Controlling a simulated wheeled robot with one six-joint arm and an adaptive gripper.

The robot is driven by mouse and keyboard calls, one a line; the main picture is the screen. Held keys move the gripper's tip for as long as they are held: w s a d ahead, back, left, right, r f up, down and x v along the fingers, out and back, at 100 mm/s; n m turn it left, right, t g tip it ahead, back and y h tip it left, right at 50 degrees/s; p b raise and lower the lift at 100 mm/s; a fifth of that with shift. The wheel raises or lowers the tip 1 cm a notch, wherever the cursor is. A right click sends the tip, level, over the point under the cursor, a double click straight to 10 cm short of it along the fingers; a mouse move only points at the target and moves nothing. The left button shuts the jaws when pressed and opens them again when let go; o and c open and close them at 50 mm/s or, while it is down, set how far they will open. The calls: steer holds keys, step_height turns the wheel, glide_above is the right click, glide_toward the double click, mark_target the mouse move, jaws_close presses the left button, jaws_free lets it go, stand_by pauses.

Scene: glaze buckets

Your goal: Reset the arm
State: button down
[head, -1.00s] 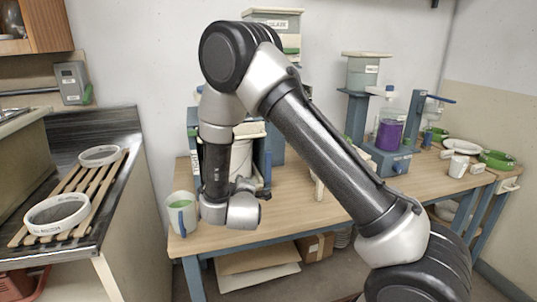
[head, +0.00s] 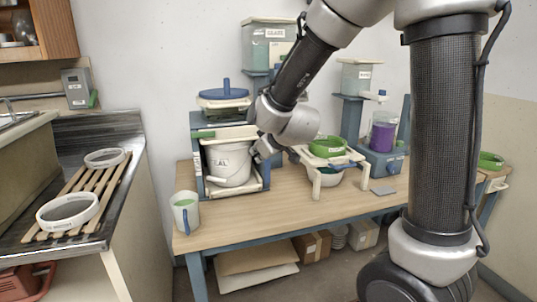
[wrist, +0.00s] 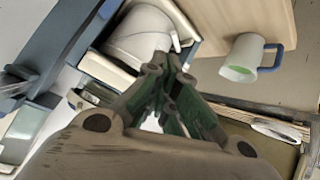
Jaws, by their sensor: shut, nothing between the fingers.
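My arm rises on the right of the head view and bends down to the wrist. The white bucket (head: 228,163) stands in a blue and white frame on the table. It also shows in the wrist view (wrist: 140,38), past the fingers.
A white mug with green contents (head: 185,212) stands at the table's front left corner. A green-rimmed sieve (head: 328,147) rests on a white stand right of my gripper. A purple-filled container (head: 383,136) is farther right. A slatted rack (head: 100,190) lies on the left counter.

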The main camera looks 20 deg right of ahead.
steer(key=s+d+f+m+g, duration=0.1)
steer(key=s+d+m+g, duration=0.15)
steer(key=s, duration=0.55)
steer(key=s+d+m+g, duration=0.1)
steer(key=s+g, duration=0.3)
steer(key=s, duration=0.4)
steer(key=s+d+r+m+h, duration=0.1)
steer(key=s+d+r, duration=0.3)
steer(key=s, duration=0.4)
steer(key=s+d+r+m+h, duration=0.1)
steer(key=s+d+r+m, duration=0.1)
steer(key=s+d, duration=0.5)
steer(key=shift+s+d+r, duration=0.25)
steer(key=shift+s+r, duration=0.25)
steer(key=shift+r, duration=0.4)
